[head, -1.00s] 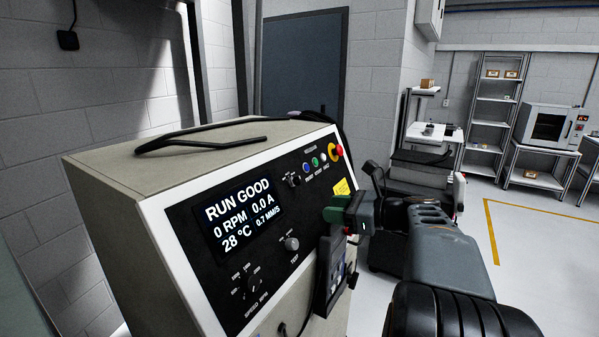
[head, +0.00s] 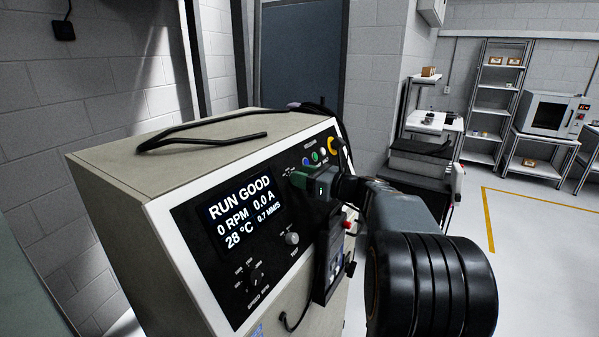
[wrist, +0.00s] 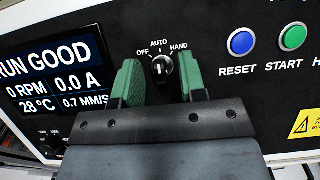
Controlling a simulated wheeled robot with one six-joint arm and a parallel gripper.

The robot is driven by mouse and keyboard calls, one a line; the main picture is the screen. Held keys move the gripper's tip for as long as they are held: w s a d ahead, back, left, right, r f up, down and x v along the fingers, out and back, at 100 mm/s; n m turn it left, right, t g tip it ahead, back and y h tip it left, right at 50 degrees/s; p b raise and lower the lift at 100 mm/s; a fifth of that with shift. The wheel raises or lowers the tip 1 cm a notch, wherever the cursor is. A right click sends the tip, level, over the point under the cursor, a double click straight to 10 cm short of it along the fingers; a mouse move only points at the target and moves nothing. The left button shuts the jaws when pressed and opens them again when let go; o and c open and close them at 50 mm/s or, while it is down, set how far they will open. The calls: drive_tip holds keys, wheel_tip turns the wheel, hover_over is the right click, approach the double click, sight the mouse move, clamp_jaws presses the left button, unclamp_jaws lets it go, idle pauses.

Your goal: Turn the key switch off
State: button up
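The key switch (wrist: 161,66) is a small dark round knob on the black panel, with OFF, AUTO and HAND marked around its top. A pale mark shows on its upper part; I cannot tell surely which label it points to. My gripper (wrist: 159,80) is open, with one green finger on the left and one on the right of the switch. Gaps show between the fingers and the switch. In the head view my gripper (head: 301,179) is at the panel and hides the switch. The display (head: 240,211) reads RUN GOOD, 0 RPM, 0.0 A.
A blue RESET button (wrist: 242,42) and green START button (wrist: 292,37) lie right of the switch. A TEST knob (head: 292,239) and a speed dial are lower on the panel. A dark box (head: 328,267) hangs below my gripper. A black cable (head: 200,139) lies on the cabinet top.

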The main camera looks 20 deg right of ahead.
drive_tip(key=shift+w+a, duration=0.3)
drive_tip(key=shift+w, duration=0.2)
drive_tip(key=c, duration=0.6)
drive_tip(key=shift+c, duration=0.2)
drive_tip(key=shift+f+n+b, duration=0.15)
drive_tip(key=shift+n+b, duration=0.2)
drive_tip(key=shift+n, duration=0.15)
drive_tip(key=shift+n+y+b, duration=0.3)
drive_tip(key=shift+n, duration=0.1)
drive_tip(key=n+g+y+b, duration=0.1)
drive_tip(key=n, duration=0.2)
drive_tip(key=shift+g+b, duration=0.3)
drive_tip(key=shift+s+a+n+g+y+b, duration=0.1)
drive_tip(key=shift+n+g+y+b, duration=0.45)
drive_tip(key=shift+n, duration=1.1)
drive_tip(key=shift+n+g+y+b, duration=0.15)
drive_tip(key=shift+n+g, duration=0.7)
drive_tip(key=shift+n, duration=1.1)
